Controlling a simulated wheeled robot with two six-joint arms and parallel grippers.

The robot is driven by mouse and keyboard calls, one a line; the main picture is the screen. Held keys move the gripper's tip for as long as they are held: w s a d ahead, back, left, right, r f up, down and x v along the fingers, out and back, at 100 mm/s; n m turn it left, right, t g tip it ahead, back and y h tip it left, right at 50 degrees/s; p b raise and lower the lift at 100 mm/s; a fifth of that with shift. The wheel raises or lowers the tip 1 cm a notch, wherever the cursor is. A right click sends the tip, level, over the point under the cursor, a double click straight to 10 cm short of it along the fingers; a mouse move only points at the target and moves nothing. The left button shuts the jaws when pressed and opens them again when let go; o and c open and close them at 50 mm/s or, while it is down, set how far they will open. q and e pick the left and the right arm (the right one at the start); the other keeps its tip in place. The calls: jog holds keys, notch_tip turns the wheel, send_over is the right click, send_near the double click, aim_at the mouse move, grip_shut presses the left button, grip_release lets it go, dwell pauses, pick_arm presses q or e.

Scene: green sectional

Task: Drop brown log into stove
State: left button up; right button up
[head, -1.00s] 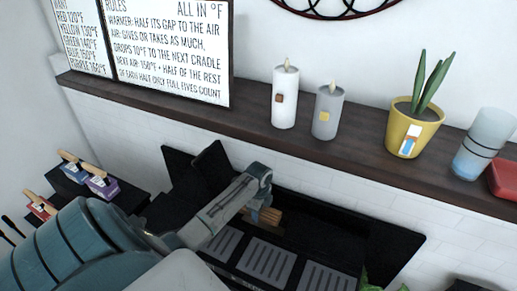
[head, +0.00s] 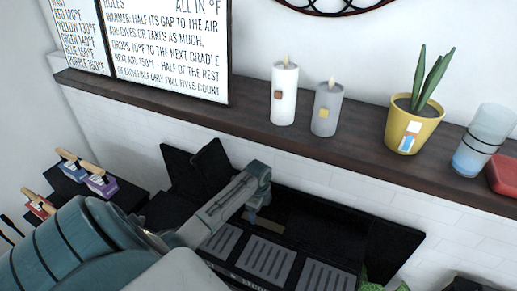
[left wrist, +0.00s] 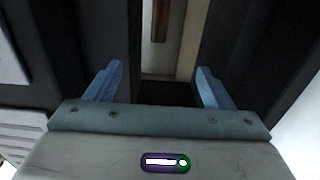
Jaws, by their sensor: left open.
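My left gripper (head: 252,214) reaches over the black stove (head: 325,222) from the left. In the left wrist view its two blue fingers (left wrist: 159,70) are spread apart with nothing between them. The brown log (left wrist: 160,20) shows beyond the fingertips in that view, apart from them, inside a narrow light-floored opening between dark walls. In the head view only a small tan-brown strip (head: 268,223) shows in the stove opening beside the gripper; I cannot tell if it is the log. My right gripper is not in view.
A dark shelf (head: 350,150) behind the stove holds a white candle (head: 284,95), a grey candle (head: 327,110), a yellow plant pot (head: 413,130) and a glass (head: 484,142). Wooden-handled blocks (head: 100,184) stand at the left. Slotted grates (head: 268,260) line the stove front.

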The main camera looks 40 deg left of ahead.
pick_arm(q)
notch_tip(320, 180, up, 10)
jog(key=b, duration=0.2)
jog(key=shift+r, duration=0.15)
dwell(0.9)
